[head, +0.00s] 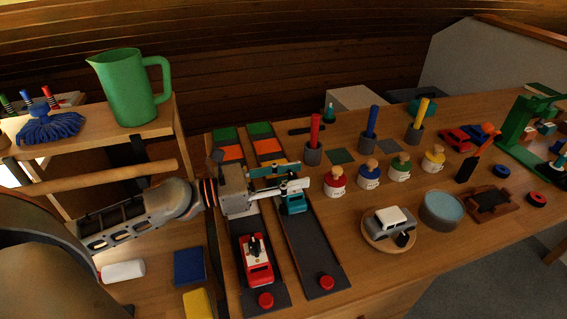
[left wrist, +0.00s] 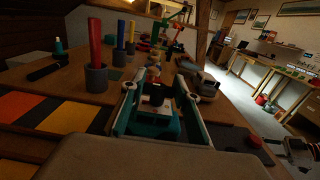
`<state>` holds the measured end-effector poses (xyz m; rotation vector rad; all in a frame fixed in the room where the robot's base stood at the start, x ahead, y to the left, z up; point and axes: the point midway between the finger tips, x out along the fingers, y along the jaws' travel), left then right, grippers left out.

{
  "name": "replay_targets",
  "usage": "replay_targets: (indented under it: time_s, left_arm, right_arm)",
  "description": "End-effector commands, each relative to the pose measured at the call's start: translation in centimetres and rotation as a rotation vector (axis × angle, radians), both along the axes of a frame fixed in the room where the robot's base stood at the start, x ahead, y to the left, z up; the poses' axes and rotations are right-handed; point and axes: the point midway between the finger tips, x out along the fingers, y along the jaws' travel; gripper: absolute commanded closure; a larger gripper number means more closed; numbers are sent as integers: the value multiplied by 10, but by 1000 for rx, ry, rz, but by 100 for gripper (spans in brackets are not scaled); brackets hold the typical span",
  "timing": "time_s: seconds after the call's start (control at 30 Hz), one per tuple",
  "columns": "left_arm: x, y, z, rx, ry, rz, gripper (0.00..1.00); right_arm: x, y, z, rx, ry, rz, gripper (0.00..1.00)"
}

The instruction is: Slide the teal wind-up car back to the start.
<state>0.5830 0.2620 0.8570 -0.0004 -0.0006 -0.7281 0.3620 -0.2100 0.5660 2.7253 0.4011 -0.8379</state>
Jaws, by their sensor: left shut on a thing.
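The teal wind-up car (head: 293,204) sits on the right dark lane (head: 305,250), about midway along it. My left gripper (head: 284,184) reaches in from the left and is shut on the car, a finger on each side. In the left wrist view the teal car (left wrist: 155,122) shows between the two fingers, with a dark knob on top. The right lane has coloured bands at its far end and a red knob (head: 326,282) at its near end. A mechanical part at the right edge of the left wrist view may be my right gripper; its jaws are unclear.
A red car (head: 257,262) stands on the left lane, close to that lane's red knob (head: 265,300). Coloured pegs in cups and several labelled jars stand right of the lanes. A silver car on a round board (head: 376,236) is nearer the front. The right lane's near half looks clear.

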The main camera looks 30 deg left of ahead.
Motion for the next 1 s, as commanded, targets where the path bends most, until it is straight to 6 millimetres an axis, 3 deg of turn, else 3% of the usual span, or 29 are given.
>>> replay_targets:
  time_s: [0.03, 0.2, 0.6, 0.63, 0.7, 1.0]
  left_arm:
    - [-10, -11, 10, -2, -9, -3, 100]
    - [-31, -34, 6, 0, -5, -2, 100]
    - [-37, -41, 0, 1, 0, 0, 100]
    - [-37, -41, 0, 1, 0, 0, 64]
    - [-37, -41, 0, 1, 0, 0, 51]
    - [-37, -40, 0, 1, 1, 0, 51]
  right_arm:
    - [0, -2, 7, -3, -3, -4, 60]
    - [-4, -5, 6, -9, 9, -12, 60]
    - [-7, -6, 0, -11, 20, -14, 60]
    - [-7, -6, 0, -11, 20, -14, 60]
    - [-7, -6, 0, -11, 20, -14, 60]
    - [-5, -5, 3, -10, 15, -12, 60]
